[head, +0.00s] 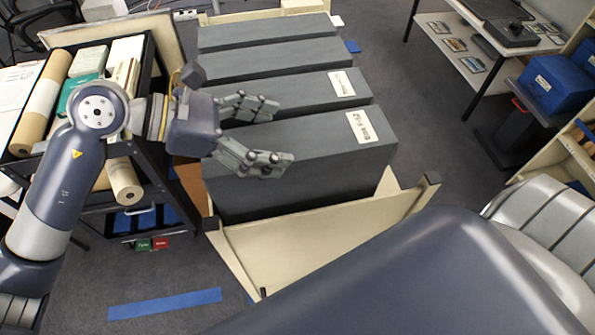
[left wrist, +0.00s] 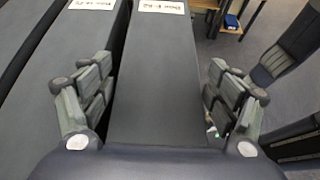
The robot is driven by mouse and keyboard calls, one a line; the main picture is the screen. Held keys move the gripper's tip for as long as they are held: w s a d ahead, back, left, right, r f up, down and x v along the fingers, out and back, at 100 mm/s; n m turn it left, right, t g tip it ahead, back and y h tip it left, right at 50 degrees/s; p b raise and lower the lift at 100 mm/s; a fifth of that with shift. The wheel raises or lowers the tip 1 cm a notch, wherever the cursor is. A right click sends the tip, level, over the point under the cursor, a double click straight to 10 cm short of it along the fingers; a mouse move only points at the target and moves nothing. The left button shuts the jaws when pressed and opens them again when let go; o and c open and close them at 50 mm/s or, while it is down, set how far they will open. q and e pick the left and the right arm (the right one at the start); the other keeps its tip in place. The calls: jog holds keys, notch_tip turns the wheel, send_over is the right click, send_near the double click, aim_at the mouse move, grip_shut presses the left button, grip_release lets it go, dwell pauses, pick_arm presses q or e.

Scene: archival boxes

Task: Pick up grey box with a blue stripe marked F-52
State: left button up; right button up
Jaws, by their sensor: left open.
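The front grey box (head: 310,165) stands at the near end of a row of long grey boxes. It carries a white label (head: 370,126) that seems to read F-52; I see no blue stripe on it. My left gripper (head: 279,132) is open above its left part, one finger towards the neighbouring box and one over the near side. In the left wrist view the same box (left wrist: 158,70) runs between the two spread fingers (left wrist: 158,92), with its label at the far end. Whether the fingers touch it I cannot tell. My right gripper is not in view.
The boxes stand on a cream cart with a low near panel (head: 320,235). The neighbouring box (head: 300,97) is close beside the front one and also labelled. A black cart (head: 150,60) with rolls and files stands at left. Floor at right is partly clear.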

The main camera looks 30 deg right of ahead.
aim_at(291, 138)
pick_arm(q)
jog(key=p+x, duration=0.1)
jog(key=x, duration=0.2)
jog(key=shift+d, duration=0.15)
jog(key=c, duration=1.5)
jog(key=shift+r, duration=0.15)
jog(key=shift+c, duration=1.1)
